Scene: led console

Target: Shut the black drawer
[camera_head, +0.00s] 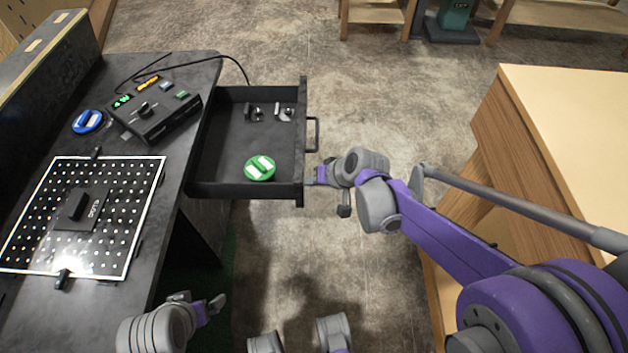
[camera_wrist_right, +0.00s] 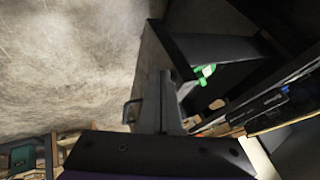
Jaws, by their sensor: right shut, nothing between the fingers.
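The black drawer (camera_head: 225,165) stands pulled out to the right from the dark desk in the head view. Its front panel (camera_head: 302,165) faces right and carries a black handle (camera_head: 313,134). My right gripper (camera_head: 310,178) is shut and empty, its tip at the outer face of the front panel, below the handle in the picture; whether it touches cannot be told. In the right wrist view the drawer (camera_wrist_right: 215,48) and handle (camera_wrist_right: 131,112) show beyond the shut fingers (camera_wrist_right: 164,103). My left gripper (camera_head: 212,303) is low by the desk's side; its jaw opening is unclear.
A green round object (camera_head: 260,168) and small dark pieces (camera_head: 268,112) lie inside the drawer. A control box (camera_head: 155,115), a blue round object (camera_head: 87,121) and a dotted board (camera_head: 130,215) are on the desk. A wooden table (camera_head: 570,110) stands at right, with open floor between.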

